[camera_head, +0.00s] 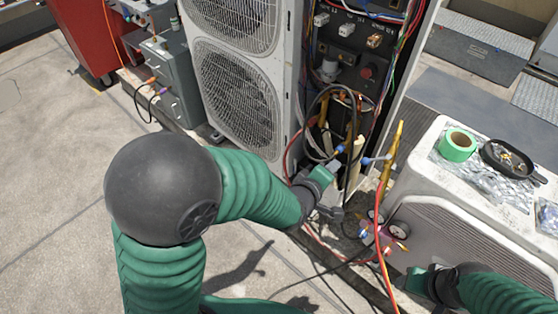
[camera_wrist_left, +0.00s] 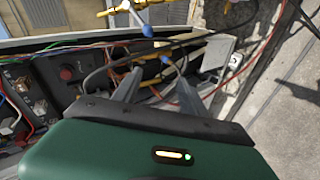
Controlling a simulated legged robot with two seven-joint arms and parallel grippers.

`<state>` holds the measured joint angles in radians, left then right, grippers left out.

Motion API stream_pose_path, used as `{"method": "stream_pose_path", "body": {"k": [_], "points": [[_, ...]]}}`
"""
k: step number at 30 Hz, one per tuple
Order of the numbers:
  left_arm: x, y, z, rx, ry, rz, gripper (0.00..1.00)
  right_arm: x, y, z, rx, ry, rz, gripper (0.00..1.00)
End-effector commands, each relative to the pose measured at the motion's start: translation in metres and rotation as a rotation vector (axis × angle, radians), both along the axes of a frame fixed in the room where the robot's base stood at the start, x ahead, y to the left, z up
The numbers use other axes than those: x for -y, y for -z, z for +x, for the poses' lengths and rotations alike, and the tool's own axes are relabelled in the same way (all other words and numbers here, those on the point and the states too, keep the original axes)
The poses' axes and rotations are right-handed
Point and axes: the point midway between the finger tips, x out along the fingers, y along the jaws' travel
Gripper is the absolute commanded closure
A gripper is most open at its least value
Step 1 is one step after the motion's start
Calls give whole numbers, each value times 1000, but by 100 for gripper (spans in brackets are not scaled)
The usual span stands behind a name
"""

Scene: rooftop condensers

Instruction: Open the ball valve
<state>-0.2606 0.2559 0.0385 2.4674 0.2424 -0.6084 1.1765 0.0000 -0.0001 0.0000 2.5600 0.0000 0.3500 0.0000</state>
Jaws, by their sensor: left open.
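A brass pipe (camera_head: 391,158) with a blue-tipped lever (camera_head: 367,161) stands at the front right of the opened condenser unit. In the left wrist view the brass pipe (camera_wrist_left: 128,7) and the lever's blue end (camera_wrist_left: 145,29) lie beyond the fingertips. A second blue part (camera_wrist_left: 165,60) shows nearer, among dark hoses and yellow pipes; I cannot tell which is the ball valve. My left gripper (camera_head: 334,167) is in front of the open bay, its fingers (camera_wrist_left: 170,75) apart, with nothing clearly held. My right gripper (camera_head: 432,284) is low beside the white unit, its fingers unclear.
The open bay holds loose wires and a black hose (camera_head: 325,100). A red hose (camera_head: 381,255) and gauges (camera_head: 374,215) are at the lower right. A white unit (camera_head: 410,178) carries green tape (camera_head: 457,145) and a dark pan (camera_head: 506,157). Floor at left is clear.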

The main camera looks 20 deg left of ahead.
Motion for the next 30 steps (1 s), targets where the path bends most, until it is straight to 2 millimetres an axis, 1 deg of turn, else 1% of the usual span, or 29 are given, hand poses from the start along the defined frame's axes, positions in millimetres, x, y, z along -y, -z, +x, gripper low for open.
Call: {"method": "stream_pose_path", "body": {"k": [1, 3, 5, 8, 12, 15, 18, 21, 24, 30], "points": [[-7, -21, -6, -35, 35, 63, 50, 0, -25, 0, 0, 0, 0, 45], [-17, -28, -18, -94, 102, 163, 50, 0, -42, 0, 0, 0, 0, 45], [-24, -32, -26, -136, 155, 236, 50, 0, -52, 0, 0, 0, 0, 45], [-36, -43, -43, -208, 249, 348, 50, 0, -73, 0, 0, 0, 0, 45], [-53, -59, -69, -308, 394, 489, 50, 0, -100, 0, 0, 0, 0, 45], [-63, -67, -86, -363, 482, 563, 50, 0, -114, 0, 0, 0, 0, 45], [-72, -75, -101, -413, 564, 621, 50, 0, -126, 0, 0, 0, 0, 45], [-78, -80, -112, -448, 627, 661, 50, 0, -134, 0, 0, 0, 0, 45], [-81, -81, -119, -466, 662, 681, 50, 0, -136, 0, 0, 0, 0, 45], [-82, -79, -121, -471, 675, 689, 50, 0, -135, 0, 0, 0, 0, 45]]}}
